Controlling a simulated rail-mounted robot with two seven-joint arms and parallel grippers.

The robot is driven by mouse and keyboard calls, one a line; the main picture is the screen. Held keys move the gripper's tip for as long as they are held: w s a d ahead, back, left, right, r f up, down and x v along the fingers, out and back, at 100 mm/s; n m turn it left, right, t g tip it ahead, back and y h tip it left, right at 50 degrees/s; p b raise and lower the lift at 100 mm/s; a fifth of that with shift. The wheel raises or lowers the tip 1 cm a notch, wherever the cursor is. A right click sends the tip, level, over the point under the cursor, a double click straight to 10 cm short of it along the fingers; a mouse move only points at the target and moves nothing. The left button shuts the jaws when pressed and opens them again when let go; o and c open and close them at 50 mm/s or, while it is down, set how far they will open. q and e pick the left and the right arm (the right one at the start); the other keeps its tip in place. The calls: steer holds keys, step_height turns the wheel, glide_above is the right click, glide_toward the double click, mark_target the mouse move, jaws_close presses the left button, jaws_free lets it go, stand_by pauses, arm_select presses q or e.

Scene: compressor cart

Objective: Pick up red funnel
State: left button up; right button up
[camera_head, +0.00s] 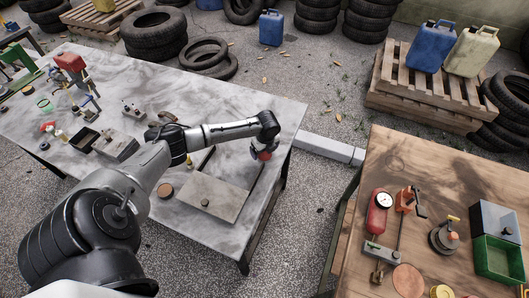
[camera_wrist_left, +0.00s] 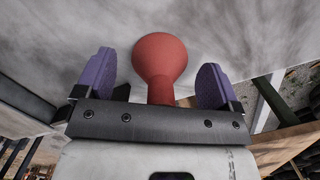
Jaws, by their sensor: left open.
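The red funnel (camera_wrist_left: 160,56) sits between the two purple fingers of my left gripper (camera_wrist_left: 153,82) in the left wrist view. Its wide round part faces away from the palm and its narrow neck points toward the palm. Gaps show on both sides, so the fingers are open and apart from it. In the head view my left gripper (camera_head: 264,149) is low over the right end of the grey table, and a bit of the red funnel (camera_head: 264,156) shows under it. The gripper hides most of the funnel there. My right gripper is not in view.
The grey table (camera_head: 270,103) holds a flat metal plate (camera_head: 205,196) near the gripper and several tools at the left. A wooden table (camera_head: 400,160) at the right carries a red gauge device (camera_head: 378,213) and a green box (camera_head: 498,260). A gap separates the tables.

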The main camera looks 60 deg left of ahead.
arm_select(q)
steer(key=shift+f, duration=0.15)
steer(key=shift+c, duration=0.3)
steer(key=c, duration=0.9)
